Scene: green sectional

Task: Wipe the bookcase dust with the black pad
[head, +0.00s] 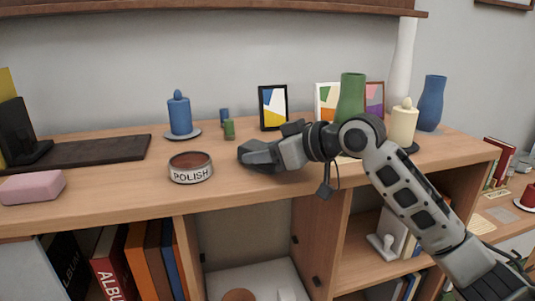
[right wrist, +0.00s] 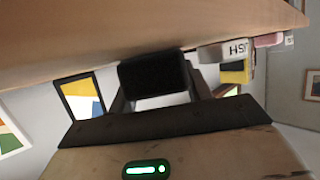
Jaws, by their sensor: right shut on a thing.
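The bookcase (head: 110,195) is light wood, and its top spans the head view. My right gripper (head: 254,154) is low over the middle of this top, right of the polish tin. In the right wrist view, my right gripper (right wrist: 158,98) is shut on the black pad (right wrist: 153,76), a dark block between its fingers. The wooden top appears close to the pad there; I cannot tell whether they touch. In the head view the pad is not clearly distinguishable from the dark gripper. I cannot make out the dust clearly. My left gripper is not in view.
A polish tin (head: 191,168) stands just left of the gripper, and a pink block (head: 33,187) lies farther left. Behind are a blue candle (head: 179,114), a green weight-like piece (head: 229,129) and a picture frame (head: 273,108). A green vase (head: 351,97) and cream candle (head: 403,124) stand by my arm.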

